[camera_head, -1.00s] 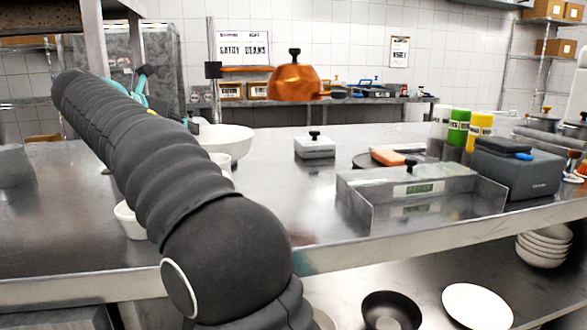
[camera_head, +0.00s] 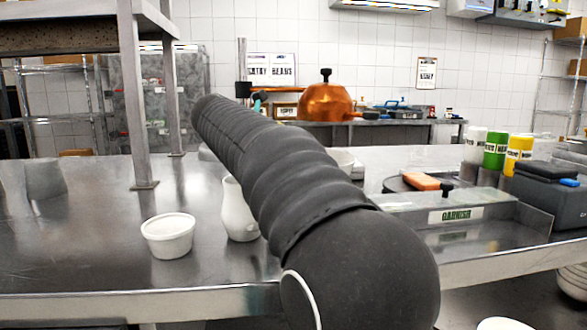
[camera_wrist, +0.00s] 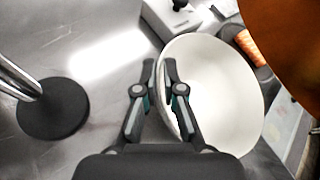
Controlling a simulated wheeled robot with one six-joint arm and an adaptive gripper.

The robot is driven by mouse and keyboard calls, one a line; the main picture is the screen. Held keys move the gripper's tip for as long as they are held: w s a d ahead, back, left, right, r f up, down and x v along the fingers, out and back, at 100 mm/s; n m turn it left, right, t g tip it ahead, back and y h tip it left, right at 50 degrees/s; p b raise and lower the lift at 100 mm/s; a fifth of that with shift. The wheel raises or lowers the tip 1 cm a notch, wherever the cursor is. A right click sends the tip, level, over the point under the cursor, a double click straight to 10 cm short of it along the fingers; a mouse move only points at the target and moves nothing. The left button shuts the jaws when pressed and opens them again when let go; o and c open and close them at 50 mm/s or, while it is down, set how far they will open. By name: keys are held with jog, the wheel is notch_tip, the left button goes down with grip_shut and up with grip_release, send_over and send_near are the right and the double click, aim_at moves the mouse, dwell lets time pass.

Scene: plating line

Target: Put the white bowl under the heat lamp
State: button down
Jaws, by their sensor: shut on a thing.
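The white bowl (camera_wrist: 225,95) fills the middle right of the wrist view. My gripper (camera_wrist: 167,75) is shut on its near-left rim, with one finger on each side of the wall. In the head view my dark arm hides the gripper and most of the bowl; a white curved edge (camera_head: 342,158) that looks like the bowl shows right of the arm. The copper heat lamp shade (camera_head: 325,102) hangs beyond the arm in the head view. The copper shade (camera_wrist: 295,40) also shows large at the upper right of the wrist view, near the bowl.
A round black base (camera_wrist: 55,110) with a metal pole stands left of my gripper. A small white tub (camera_head: 168,236) and a white vase (camera_head: 238,212) stand on the counter. The garnish box (camera_head: 455,212), an orange block (camera_head: 421,181) and several labelled bottles are at right.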

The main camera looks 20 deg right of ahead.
jog(key=shift+s+d, duration=0.15)
jog(key=shift+d, duration=0.4)
notch_tip(320, 180, down, 4)
jog(key=shift+r+b, duration=0.25)
jog(key=shift+b, duration=0.3)
jog(key=c, duration=1.3)
grip_release()
jog(key=shift+a, duration=0.1)
jog(key=p+v, duration=0.1)
jog(key=v, duration=1.1)
jog(key=shift+f, duration=0.1)
